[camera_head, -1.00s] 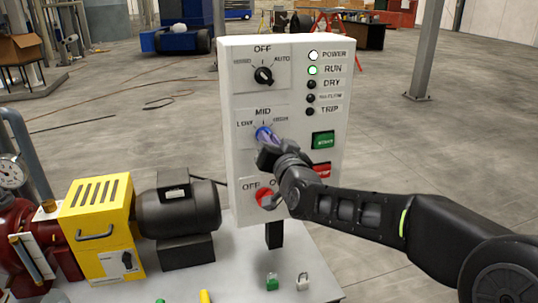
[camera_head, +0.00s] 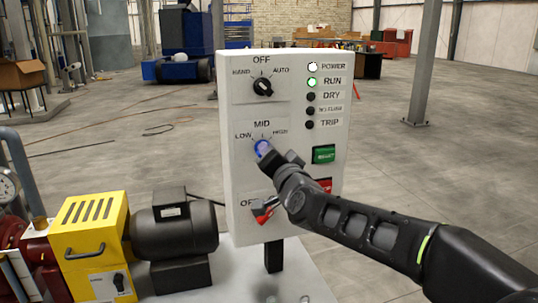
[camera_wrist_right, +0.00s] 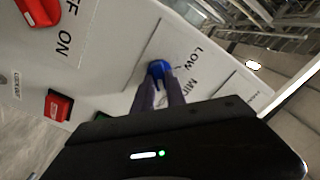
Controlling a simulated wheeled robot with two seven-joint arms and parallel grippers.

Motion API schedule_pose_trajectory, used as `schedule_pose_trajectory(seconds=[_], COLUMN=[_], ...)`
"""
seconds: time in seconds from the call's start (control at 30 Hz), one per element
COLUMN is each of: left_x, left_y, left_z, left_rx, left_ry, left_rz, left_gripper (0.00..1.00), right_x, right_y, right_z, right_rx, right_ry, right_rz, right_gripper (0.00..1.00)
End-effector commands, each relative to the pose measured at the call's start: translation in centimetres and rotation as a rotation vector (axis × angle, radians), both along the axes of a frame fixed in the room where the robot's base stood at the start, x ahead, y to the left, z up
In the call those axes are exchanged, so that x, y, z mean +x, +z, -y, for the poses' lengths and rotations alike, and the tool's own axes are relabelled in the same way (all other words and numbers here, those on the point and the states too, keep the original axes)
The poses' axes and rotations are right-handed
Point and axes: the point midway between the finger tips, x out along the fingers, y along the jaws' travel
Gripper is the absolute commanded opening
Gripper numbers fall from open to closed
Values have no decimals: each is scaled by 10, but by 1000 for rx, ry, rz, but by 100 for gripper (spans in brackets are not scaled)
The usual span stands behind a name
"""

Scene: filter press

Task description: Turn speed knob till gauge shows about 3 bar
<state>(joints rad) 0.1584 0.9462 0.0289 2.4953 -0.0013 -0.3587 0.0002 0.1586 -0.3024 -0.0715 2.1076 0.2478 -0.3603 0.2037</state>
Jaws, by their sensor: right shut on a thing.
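The blue speed knob (camera_head: 262,148) sits on the white control panel (camera_head: 297,225) under the labels LOW, MID and HIGH. It also shows in the wrist view (camera_wrist_right: 159,70). My right gripper (camera_head: 268,156) is shut on the knob, its two fingers on either side of it in the wrist view (camera_wrist_right: 165,88). The gauge (camera_head: 7,187) is at the left edge, partly cut off; its reading is too small to tell. My left gripper is not in view.
Above the knob is a black HAND/OFF/AUTO selector (camera_head: 263,87). Below is a red OFF/ON switch (camera_head: 264,212). Green (camera_head: 324,154) and red buttons are close to my right wrist. POWER and RUN lamps are lit. A yellow box (camera_head: 92,240) and dark motor (camera_head: 175,230) stand left.

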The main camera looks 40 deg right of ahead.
Motion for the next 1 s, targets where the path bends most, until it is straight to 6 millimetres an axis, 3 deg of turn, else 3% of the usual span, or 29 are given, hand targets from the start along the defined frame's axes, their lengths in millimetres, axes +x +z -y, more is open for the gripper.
schedule_pose_trajectory(seconds=[0.07, 0.1, 0.33, 0.67, 1.0], left_x=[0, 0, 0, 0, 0], left_y=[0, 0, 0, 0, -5], left_z=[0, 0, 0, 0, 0], left_rx=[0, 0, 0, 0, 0], left_ry=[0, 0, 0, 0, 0], left_rz=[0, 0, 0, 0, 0], left_gripper=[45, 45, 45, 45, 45], right_x=[0, 0, 0, -3, -47], right_y=[0, 0, 0, 0, 0], right_z=[0, 0, 0, -1, -15], right_rx=[3, 3, 1, 1, 1], right_ry=[0, 0, 0, -1, -3], right_rz=[1, 1, 0, 1, 3], right_gripper=[0, 20, 38, 38, 38])
